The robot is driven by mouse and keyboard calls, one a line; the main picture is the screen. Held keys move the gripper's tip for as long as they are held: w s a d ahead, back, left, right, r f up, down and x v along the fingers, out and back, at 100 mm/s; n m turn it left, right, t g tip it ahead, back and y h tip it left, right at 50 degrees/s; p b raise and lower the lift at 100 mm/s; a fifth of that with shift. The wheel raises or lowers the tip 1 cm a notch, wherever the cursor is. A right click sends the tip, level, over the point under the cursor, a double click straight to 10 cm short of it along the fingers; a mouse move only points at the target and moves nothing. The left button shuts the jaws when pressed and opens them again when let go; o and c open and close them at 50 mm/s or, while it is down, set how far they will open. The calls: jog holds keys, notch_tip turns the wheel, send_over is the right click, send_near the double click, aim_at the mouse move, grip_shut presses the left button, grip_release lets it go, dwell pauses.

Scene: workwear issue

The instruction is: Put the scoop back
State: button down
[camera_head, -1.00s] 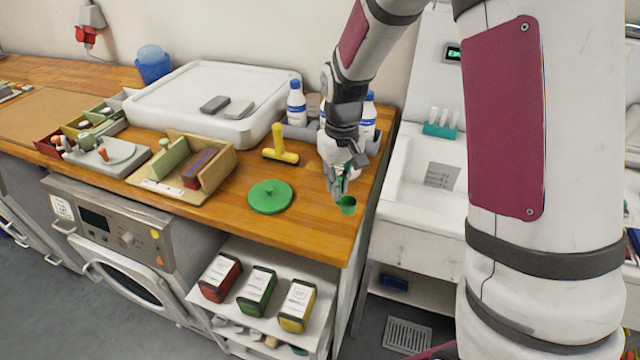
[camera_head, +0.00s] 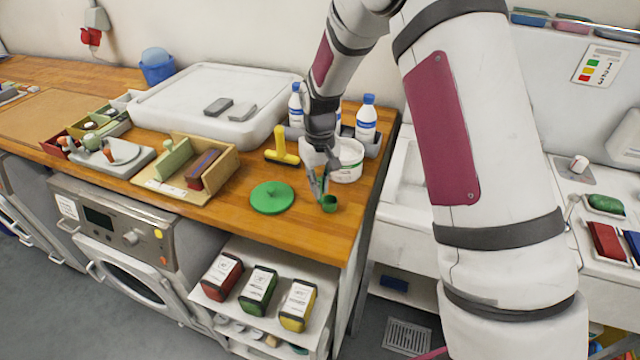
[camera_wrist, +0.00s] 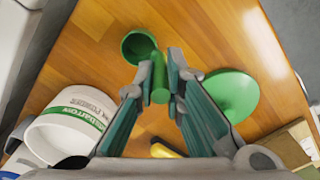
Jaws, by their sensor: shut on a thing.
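The green scoop (camera_head: 329,204) is held by its handle in my gripper (camera_head: 321,188), low over the front right of the wooden counter. The wrist view shows the scoop's round cup (camera_wrist: 140,46) beyond my fingertips (camera_wrist: 160,82), with the handle between them. A white tub (camera_head: 347,172) with green lettering stands behind my gripper, partly hidden by it; it also shows at lower left in the wrist view (camera_wrist: 72,120). Its top looks open. A round green lid (camera_head: 271,197) with a knob lies flat on the counter to the left of the scoop.
White bottles with blue caps (camera_head: 366,118) stand in a grey tray behind the tub. A wooden box (camera_head: 200,170) is to the left. The counter's front edge is close to the scoop.

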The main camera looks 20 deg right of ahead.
jog(key=c, duration=2.1)
grip_release()
jog(key=shift+f, duration=0.15)
jog(key=o, duration=0.4)
notch_tip(320, 180, up, 12)
jog(key=shift+r+b, duration=0.2)
jog(key=shift+b, duration=0.55)
jog(key=s+d+r+t, duration=0.2)
jog(key=s+r+t, duration=0.1)
jog(key=s+r, duration=1.05)
jog(key=s, duration=0.5)
jog(key=s+m+t, duration=0.1)
jog(key=s, duration=0.4)
jog(key=s+t, duration=0.1)
jog(key=s, duration=0.4)
jog(key=shift+s+d+r+m, duration=0.15)
jog(key=shift+d+m, duration=0.15)
